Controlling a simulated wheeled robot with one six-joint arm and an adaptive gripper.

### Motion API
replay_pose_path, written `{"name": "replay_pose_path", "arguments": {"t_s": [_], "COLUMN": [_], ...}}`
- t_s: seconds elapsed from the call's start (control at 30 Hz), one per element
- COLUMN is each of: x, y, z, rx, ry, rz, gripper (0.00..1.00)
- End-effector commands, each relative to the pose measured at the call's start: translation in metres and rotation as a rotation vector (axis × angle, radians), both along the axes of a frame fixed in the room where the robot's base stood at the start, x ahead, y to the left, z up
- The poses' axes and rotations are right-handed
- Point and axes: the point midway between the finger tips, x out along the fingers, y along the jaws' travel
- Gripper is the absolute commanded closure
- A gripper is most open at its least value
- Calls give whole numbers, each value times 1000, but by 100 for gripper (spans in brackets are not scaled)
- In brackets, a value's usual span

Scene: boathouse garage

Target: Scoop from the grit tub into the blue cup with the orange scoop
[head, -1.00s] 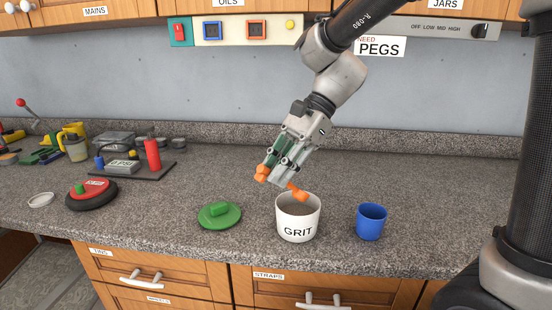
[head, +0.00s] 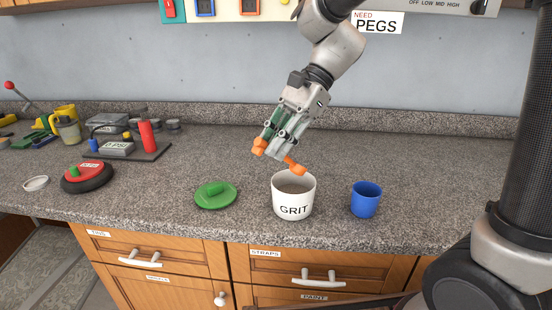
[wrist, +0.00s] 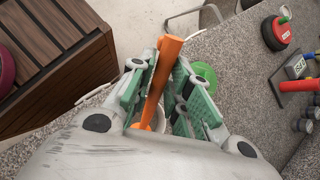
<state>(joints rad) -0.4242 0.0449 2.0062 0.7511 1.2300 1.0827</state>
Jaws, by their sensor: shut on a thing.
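The white grit tub (head: 293,209) stands open on the counter, with grey grit (head: 294,187) inside. The orange scoop (head: 294,165) is in my gripper (head: 273,145), which is shut on its handle. The scoop's lower end is just above the tub's far rim; I cannot tell whether it touches the rim. In the wrist view the orange handle (wrist: 161,83) runs between the green finger pads, and the tub is mostly hidden. The blue cup (head: 366,202) stands upright to the right of the tub, apart from it. Its visible inside looks empty.
Further left are a red-and-black round weight (head: 87,178), a pale ring (head: 36,184) and a dark board (head: 128,154) with a red cylinder. The counter right of the cup is clear.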

Motion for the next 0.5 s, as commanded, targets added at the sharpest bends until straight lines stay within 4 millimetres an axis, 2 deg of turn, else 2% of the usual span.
{"name": "replay_pose_path", "arguments": {"t_s": [0.5], "x": [-28], "y": [35], "z": [-18], "rx": [-368], "ry": [-281], "rz": [9], "gripper": [100]}}
